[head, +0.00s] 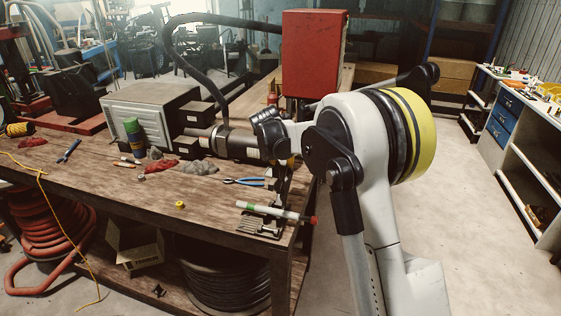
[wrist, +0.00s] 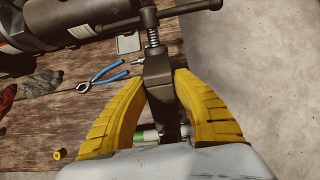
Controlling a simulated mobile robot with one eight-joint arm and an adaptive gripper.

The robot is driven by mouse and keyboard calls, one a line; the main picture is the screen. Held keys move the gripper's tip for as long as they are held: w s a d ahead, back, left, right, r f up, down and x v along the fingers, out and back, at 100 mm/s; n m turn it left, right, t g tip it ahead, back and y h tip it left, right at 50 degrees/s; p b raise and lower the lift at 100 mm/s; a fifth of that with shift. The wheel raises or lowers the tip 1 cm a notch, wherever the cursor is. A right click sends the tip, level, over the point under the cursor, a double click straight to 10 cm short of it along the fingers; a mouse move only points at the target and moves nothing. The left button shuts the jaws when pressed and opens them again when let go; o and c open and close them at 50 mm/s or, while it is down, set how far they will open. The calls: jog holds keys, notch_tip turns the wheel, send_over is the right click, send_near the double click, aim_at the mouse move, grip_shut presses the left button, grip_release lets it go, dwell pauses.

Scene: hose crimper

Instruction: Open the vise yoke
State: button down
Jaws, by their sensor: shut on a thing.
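The vise yoke (wrist: 160,85) is a dark metal bar at the edge of the wooden bench, with a spring and a screw above it. A cross handle (wrist: 190,7) tops the screw at the upper right in the wrist view. My gripper (wrist: 160,76) has its yellow ribbed fingers on either side of the yoke and is shut on it. In the head view my white arm hides most of the grip. A dark cylinder (wrist: 70,20) lies beside the yoke, at the upper left.
Blue-handled pliers (wrist: 105,75) lie on the bench left of the yoke. A white and green tube (head: 270,211) lies near the bench's front corner. A small yellow piece (head: 180,205) and grey rags (head: 198,168) lie further left. The floor right of the bench is clear.

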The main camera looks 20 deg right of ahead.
jog(key=shift+w+d+f, duration=0.1)
jog(key=shift+d+f, duration=0.05)
jog(key=shift+f, duration=0.05)
dwell(0.3)
jog(key=c, duration=1)
grip_release()
jog(key=shift+r, duration=0.1)
jog(key=v, duration=1.2)
jog(key=shift+w+d+r, duration=0.1)
jog(key=s+a+m+y+b, duration=0.1)
jog(key=s+m+y+b, duration=0.15)
jog(key=s+m, duration=0.8)
jog(key=s+a+f+m+b, duration=0.1)
jog(key=s+f+m, duration=0.3)
jog(key=s, duration=0.5)
jog(key=s+a+f+m+t+y+b, duration=0.1)
jog(key=s+a+f+m+b, duration=0.1)
jog(key=s+f+m, duration=0.3)
jog(key=s+a+f+m+b, duration=0.1)
jog(key=s+f+m+b, duration=0.2)
jog(key=s+m, duration=0.6)
jog(key=shift+s+a+f+t+y+b, duration=0.1)
jog(key=shift+s+f, duration=0.2)
jog(key=shift+s, duration=0.35)
jog(key=shift+s+a+f+t+y+b, duration=0.15)
jog(key=shift+s+f, duration=0.15)
jog(key=shift+s, duration=0.3)
jog(key=shift+s+f+t+y+b, duration=0.1)
jog(key=shift+s+f, duration=0.15)
jog(key=shift+s, duration=0.4)
